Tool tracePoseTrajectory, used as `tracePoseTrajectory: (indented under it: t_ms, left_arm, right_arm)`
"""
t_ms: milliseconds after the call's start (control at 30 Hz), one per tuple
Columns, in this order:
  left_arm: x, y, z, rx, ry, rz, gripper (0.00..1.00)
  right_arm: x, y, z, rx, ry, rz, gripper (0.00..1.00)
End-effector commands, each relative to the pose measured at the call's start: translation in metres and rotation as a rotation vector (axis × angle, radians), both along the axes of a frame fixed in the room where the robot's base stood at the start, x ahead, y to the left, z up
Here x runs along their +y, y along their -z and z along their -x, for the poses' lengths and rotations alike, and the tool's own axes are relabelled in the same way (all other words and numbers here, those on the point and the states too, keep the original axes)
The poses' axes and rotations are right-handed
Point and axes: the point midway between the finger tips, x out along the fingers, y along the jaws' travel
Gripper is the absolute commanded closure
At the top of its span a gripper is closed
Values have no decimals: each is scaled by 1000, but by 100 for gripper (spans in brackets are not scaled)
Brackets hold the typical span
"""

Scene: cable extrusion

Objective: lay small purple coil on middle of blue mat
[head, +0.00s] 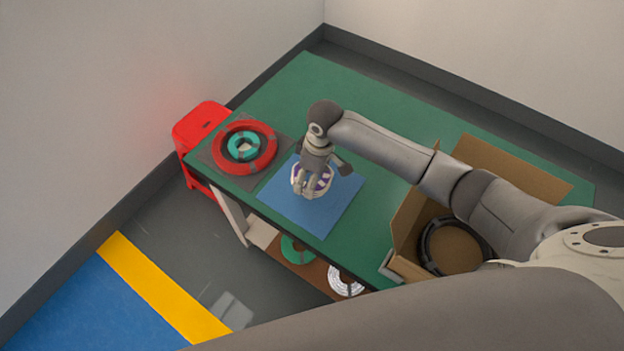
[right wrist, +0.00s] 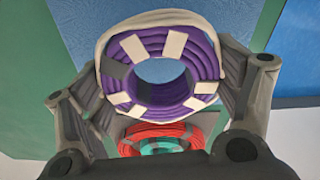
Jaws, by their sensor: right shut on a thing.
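The small purple coil (right wrist: 116,74), bound with several white bands, fills the middle of the right wrist view between my right gripper's fingers. In the head view the coil (head: 325,182) is partly hidden behind my right gripper (head: 311,187), over the blue mat (head: 320,217). The right gripper is shut on the coil. I cannot tell whether the coil touches the mat. The blue mat lies on the green table (head: 304,83), and its front part is bare. My left gripper is not in view.
A red coil (head: 222,160) with a teal coil (head: 233,148) inside it lies on a grey mat left of the blue mat. An open cardboard box (head: 405,222) holding a black coil (head: 426,246) stands on the right. Green and white coils lie on a shelf below. A red stool (head: 199,121) stands beside the table.

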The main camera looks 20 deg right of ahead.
Motion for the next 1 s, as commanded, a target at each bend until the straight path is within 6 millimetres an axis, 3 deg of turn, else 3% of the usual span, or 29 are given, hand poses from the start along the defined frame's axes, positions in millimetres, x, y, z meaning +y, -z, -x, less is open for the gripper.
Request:
tracePoseTrajectory:
  t_ms: [200, 633, 667, 767, 1000]
  left_arm:
    - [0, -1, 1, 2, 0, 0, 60]
    - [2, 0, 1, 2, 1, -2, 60]
    - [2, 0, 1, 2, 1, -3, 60]
    - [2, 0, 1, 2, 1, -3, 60]
    - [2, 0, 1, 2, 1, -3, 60]
  right_arm:
    - [0, 29, -1, 3, 1, 0, 42]
    - [1, 36, -2, 1, 0, 1, 42]
    - [0, 37, -1, 1, 0, 1, 15]
    - [0, 36, -1, 1, -1, 1, 2]
    - [0, 36, -2, 1, 0, 1, 0]
